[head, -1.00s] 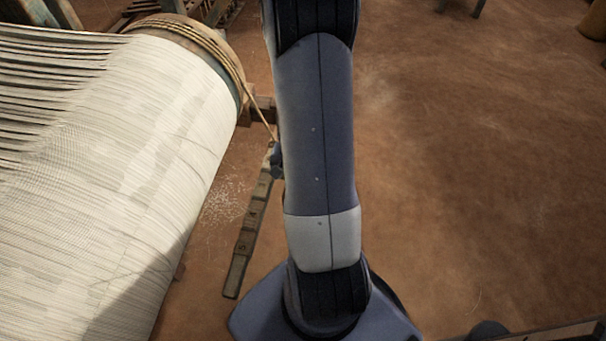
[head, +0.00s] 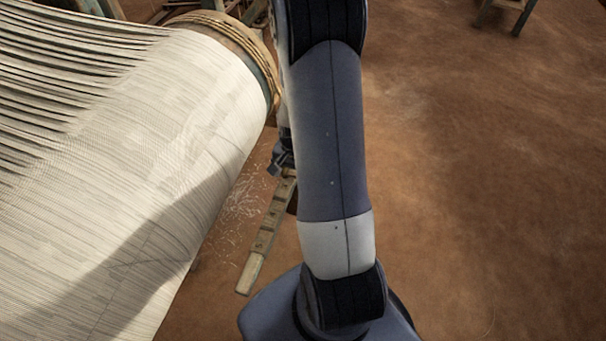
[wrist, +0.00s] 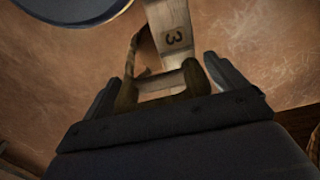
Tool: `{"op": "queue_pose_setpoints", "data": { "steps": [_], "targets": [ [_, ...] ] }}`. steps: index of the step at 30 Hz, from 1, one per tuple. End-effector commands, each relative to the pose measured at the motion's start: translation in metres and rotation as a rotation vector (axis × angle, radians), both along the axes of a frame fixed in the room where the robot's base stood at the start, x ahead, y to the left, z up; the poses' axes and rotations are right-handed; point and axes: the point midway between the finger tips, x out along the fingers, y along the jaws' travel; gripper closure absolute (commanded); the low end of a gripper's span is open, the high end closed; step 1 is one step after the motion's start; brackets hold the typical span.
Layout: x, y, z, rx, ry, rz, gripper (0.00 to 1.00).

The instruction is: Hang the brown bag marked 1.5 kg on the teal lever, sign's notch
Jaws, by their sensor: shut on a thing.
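My gripper (wrist: 165,82) is shut on a brown wooden grip piece (wrist: 160,84), which spans between its two fingers in the wrist view. A brown strap loop (wrist: 131,58) and a dark brown patch beside it seem to be part of the bag; its mark is hidden. Beyond the fingers, the lever (wrist: 171,25) shows as a pale worn bar with a "3" on it. In the head view the lever (head: 262,240) slants below my gripper (head: 281,160), beside the loom; teal is not clear on it. Contact between the bag and the lever cannot be told.
A large warp beam with white cloth (head: 130,150) fills the left of the head view, close to the lever. Wooden legs (head: 505,12) stand at the top right. The reddish earth floor on the right is clear. My arm hides the middle.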

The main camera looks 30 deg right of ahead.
Motion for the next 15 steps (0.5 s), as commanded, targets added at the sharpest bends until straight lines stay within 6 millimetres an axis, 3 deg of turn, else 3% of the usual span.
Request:
{"op": "queue_pose_setpoints", "data": {
  "steps": [10,15],
  "targets": [
    [0.019,0.014,0.002,-0.001,-0.005,0.002,0.79],
    [0.019,0.013,-0.010,-0.001,-0.003,0.000,0.79]
  ]
}}
